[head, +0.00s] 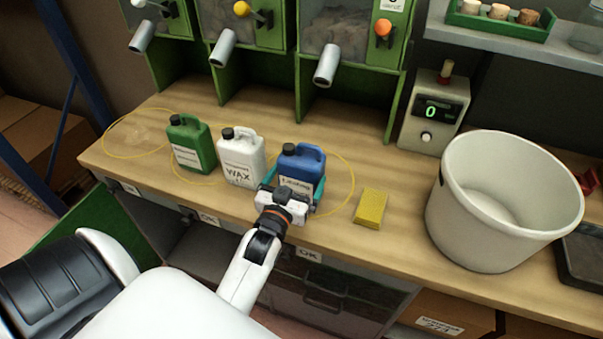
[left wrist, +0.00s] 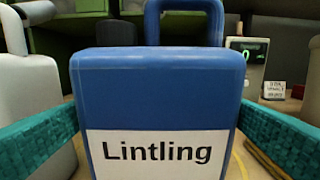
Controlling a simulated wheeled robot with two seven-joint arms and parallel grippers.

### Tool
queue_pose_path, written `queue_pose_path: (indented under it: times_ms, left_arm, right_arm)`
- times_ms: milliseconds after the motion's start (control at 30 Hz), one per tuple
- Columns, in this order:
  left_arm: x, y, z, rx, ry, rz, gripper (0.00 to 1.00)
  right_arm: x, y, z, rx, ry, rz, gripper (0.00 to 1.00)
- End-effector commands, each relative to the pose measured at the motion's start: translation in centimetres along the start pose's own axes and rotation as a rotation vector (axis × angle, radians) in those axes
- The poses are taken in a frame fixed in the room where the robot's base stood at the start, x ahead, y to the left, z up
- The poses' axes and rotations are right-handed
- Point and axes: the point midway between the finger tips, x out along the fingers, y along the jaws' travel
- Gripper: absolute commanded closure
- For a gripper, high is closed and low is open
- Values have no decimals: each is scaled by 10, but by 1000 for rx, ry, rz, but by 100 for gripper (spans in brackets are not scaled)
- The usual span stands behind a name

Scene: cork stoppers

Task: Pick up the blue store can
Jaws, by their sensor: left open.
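The blue can (head: 304,163) stands upright on the wooden bench, inside a yellow ring marking. In the left wrist view the blue can (left wrist: 160,90) fills the middle, with a white label reading "Lintling". My left gripper (head: 287,197) is at the can's front, its teal fingers open on either side of it. In the left wrist view the fingers show at the left and right edges, with the can between them. Whether they touch the can is not clear. My right gripper is not in view.
A white wax can (head: 241,160) stands close left of the blue can, and a green can (head: 192,145) further left. A yellow sponge (head: 370,206) lies to the right. A large white bucket (head: 460,220) and a digital readout box (head: 432,112) stand further right.

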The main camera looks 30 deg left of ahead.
Motion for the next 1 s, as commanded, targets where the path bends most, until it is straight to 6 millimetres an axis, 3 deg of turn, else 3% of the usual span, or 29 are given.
queue_pose_path:
  times_ms: [400, 700, 1000]
  left_arm:
    - [50, 1, 1, 0, 0, 0, 0]
    - [55, 2, -1, 1, 1, 0, 0]
    - [55, 1, -1, 0, 1, 0, 47]
  right_arm:
    - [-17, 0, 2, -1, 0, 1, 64]
    - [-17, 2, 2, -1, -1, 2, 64]
    - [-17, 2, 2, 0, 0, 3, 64]
